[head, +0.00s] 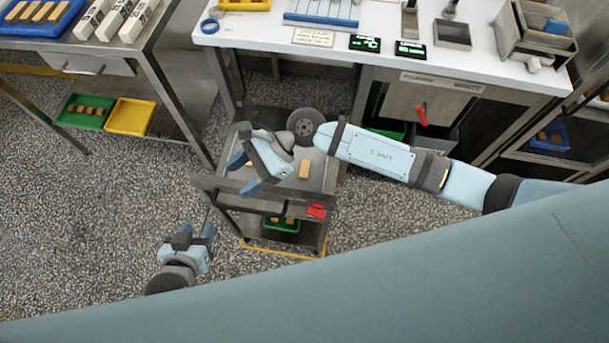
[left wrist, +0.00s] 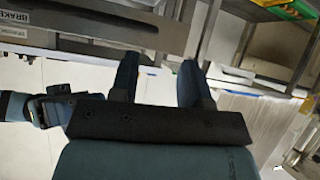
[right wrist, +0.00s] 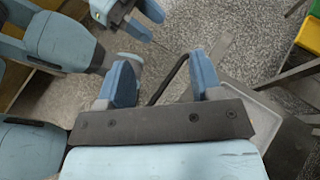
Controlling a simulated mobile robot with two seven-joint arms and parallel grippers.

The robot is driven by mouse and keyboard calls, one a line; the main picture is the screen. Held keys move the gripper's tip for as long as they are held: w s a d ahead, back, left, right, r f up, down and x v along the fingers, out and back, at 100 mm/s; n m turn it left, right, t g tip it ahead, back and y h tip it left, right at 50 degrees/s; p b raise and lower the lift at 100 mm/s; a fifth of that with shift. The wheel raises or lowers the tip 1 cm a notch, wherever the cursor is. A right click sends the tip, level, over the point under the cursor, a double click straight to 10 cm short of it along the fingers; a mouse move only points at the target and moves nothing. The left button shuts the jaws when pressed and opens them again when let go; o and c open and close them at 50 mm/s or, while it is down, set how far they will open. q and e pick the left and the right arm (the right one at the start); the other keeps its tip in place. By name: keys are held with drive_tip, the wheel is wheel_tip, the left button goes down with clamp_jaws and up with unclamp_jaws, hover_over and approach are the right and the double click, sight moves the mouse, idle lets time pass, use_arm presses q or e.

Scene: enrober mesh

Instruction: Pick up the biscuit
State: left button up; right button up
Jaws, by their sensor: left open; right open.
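A small tan biscuit (head: 304,168) lies on the metal top of the cart (head: 322,177) in the head view. My right gripper (head: 243,173) is open and empty over the left part of the cart top, left of the biscuit and apart from it. In the right wrist view its two blue fingers (right wrist: 162,82) are spread, and no biscuit shows between them. My left gripper (head: 196,231) is open and empty over the floor, left of and below the cart. Its spread fingers also show in the left wrist view (left wrist: 158,82), where no biscuit is visible.
The cart has a dark handle (head: 250,207), a red item (head: 316,211) at its front and a green tray (head: 290,227) of biscuits below. A white workbench (head: 290,38) stands behind. More biscuits lie in a blue tray (head: 65,25) at upper left. Speckled floor is clear at left.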

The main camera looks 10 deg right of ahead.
drive_tip(key=w+d+f+n+t+h+b, duration=0.1)
drive_tip(key=w+d+f+n+h+b, duration=0.2)
drive_tip(key=w+d+f+n+h, duration=0.35)
drive_tip(key=n+t+h+b, duration=0.2)
drive_tip(key=n+t+h, duration=0.15)
drive_tip(key=h, duration=0.25)
hover_over(305, 167)
drive_tip(key=shift+g, duration=0.45)
drive_tip(key=f, duration=1.2)
drive_tip(key=shift+w+a, duration=0.1)
drive_tip(key=shift+w, duration=0.15)
drive_tip(key=shift+s+f, duration=0.2)
drive_tip(key=shift+f, duration=2.9)
drive_tip(key=c, duration=0.8)
